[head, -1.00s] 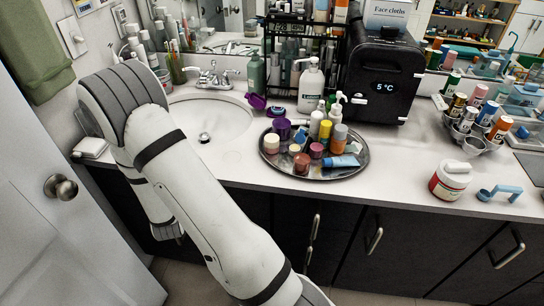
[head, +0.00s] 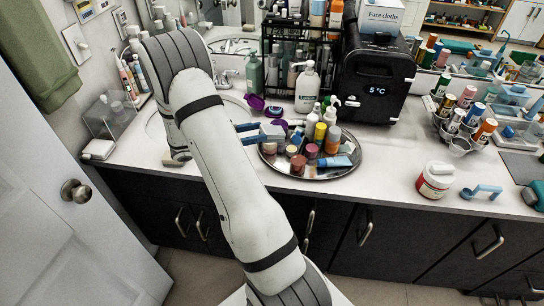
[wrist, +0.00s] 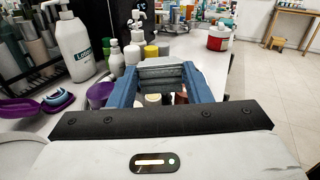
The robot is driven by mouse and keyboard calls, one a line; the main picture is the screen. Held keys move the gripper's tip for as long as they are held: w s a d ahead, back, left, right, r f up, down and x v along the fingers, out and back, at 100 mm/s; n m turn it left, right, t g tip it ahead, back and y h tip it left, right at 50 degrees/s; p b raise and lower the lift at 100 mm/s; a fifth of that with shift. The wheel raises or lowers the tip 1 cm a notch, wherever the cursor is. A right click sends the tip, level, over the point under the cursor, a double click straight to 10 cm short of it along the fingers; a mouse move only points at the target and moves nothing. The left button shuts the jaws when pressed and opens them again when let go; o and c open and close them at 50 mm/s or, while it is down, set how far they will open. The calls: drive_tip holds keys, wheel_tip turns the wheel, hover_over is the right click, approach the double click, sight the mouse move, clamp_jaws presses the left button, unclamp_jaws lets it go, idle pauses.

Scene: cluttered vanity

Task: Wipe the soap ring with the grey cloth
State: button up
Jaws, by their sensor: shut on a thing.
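My gripper (head: 257,133) reaches out past my arm with its blue fingers at the left edge of the round metal tray (head: 318,174). In the wrist view the fingers (wrist: 163,80) are shut on a grey, folded-looking piece, the grey cloth (wrist: 162,70). It also shows in the head view (head: 272,131), above the tray's left side. I cannot tell whether it touches anything there. I cannot make out the soap ring in either view; my arm covers part of the counter and sink.
Several small bottles and jars crowd the tray. A black 5 °C box (head: 376,82) is at the back. A white-and-red tub (head: 435,180) stands right; the counter (head: 392,165) between it and tray is clear.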

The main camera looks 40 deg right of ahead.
wheel_tip(320, 180, down, 10)
drive_tip(key=shift+w+r+p, duration=0.1)
drive_tip(key=shift+r+p, duration=0.1)
drive_tip(key=shift+p, duration=0.65)
drive_tip(key=shift+f+b, duration=0.3)
drive_tip(key=shift+b, duration=0.05)
drive_tip(key=o, duration=1)
drive_tip(key=shift+r, duration=0.1)
drive_tip(key=shift+o, duration=0.2)
drive_tip(key=shift+p, duration=0.3)
